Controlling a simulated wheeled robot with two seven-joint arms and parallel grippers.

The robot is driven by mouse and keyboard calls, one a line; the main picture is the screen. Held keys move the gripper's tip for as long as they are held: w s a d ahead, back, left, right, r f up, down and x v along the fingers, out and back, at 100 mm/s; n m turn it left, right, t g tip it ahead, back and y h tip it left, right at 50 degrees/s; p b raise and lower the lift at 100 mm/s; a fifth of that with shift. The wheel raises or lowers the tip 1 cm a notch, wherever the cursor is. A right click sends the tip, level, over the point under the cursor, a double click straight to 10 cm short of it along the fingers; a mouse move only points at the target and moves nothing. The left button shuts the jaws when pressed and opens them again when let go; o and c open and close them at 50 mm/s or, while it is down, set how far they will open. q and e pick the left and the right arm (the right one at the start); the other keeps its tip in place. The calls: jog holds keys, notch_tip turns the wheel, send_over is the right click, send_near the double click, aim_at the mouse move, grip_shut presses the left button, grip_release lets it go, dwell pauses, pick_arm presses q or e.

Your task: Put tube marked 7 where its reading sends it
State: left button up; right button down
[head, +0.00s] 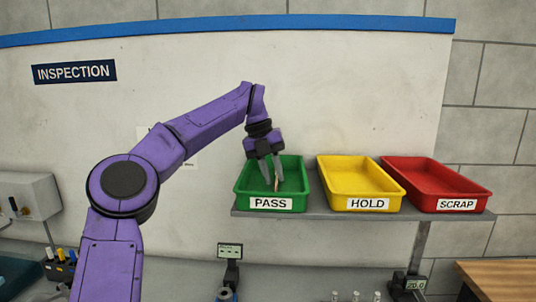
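My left gripper (272,182) points down into the green PASS tray (243,187) on the shelf. Its two fingers are apart. A small thin copper-coloured piece (276,184), which looks like a tube, shows upright or slightly tilted between the fingertips, with a gap beside it. Its marking cannot be read. The yellow HOLD tray (361,178) and the red SCRAP tray (440,182) stand to the right and look empty. My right gripper is not in view.
Below the shelf (320,215) stand a small display (230,251), too small to read, and another display (415,284) at the right. Several small capped items (356,296) show at the bottom edge. A grey box (30,203) and a holder with coloured pens (60,267) are at left.

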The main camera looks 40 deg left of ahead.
pick_arm(q)
jog(key=p+v, duration=0.3)
jog(key=v, duration=0.7)
jog(key=shift+r, duration=0.4)
jog(key=shift+a, duration=0.1)
jog(key=shift+s, duration=0.2)
